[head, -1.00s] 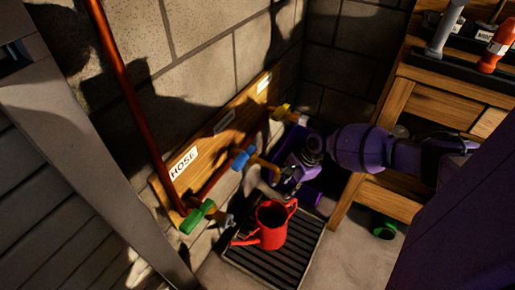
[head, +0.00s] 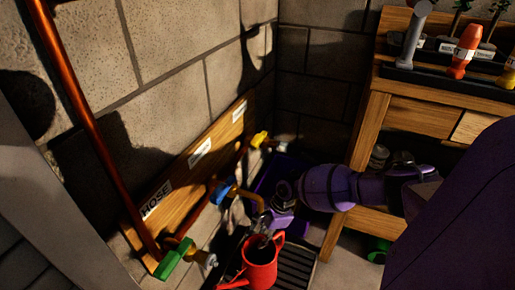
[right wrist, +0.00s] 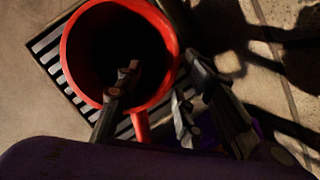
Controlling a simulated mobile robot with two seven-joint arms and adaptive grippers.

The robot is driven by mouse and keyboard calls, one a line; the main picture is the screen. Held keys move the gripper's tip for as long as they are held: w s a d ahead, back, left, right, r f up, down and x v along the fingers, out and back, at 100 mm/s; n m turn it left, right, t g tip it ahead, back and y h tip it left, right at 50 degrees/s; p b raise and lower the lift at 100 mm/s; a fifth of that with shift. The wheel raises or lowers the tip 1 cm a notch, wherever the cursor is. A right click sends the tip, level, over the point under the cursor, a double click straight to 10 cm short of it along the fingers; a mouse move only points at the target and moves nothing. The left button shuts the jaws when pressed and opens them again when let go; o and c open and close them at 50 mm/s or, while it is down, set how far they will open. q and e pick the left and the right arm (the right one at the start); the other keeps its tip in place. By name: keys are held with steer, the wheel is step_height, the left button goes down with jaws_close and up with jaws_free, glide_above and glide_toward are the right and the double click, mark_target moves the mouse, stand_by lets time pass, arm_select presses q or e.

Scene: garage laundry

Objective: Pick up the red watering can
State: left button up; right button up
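The red watering can (head: 262,275) stands on the slatted drain tray (head: 297,262) in the head view, its spout toward the left. In the right wrist view the can's round opening (right wrist: 90,45) faces the camera. My right gripper (head: 266,238) is at the can's top rim. In the right wrist view its fingers (right wrist: 162,75) are apart, one over the opening and the other outside the rim. Red rim and what looks like the handle (right wrist: 140,126) lie between them. I cannot tell whether either finger touches the can. My left gripper is not in view.
A wooden hose board (head: 185,178) with green (head: 175,260), blue (head: 220,191) and yellow (head: 259,139) taps runs along the wall at left. A purple bin (head: 262,182) stands behind the gripper. A wooden workbench (head: 366,140) with a tool rack is at right.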

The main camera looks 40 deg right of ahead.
steer(key=b+x, duration=0.1)
steer(key=x, duration=0.2)
steer(key=shift+w, duration=0.1)
jaws_close()
steer(key=shift+f, duration=0.1)
stand_by(0.4)
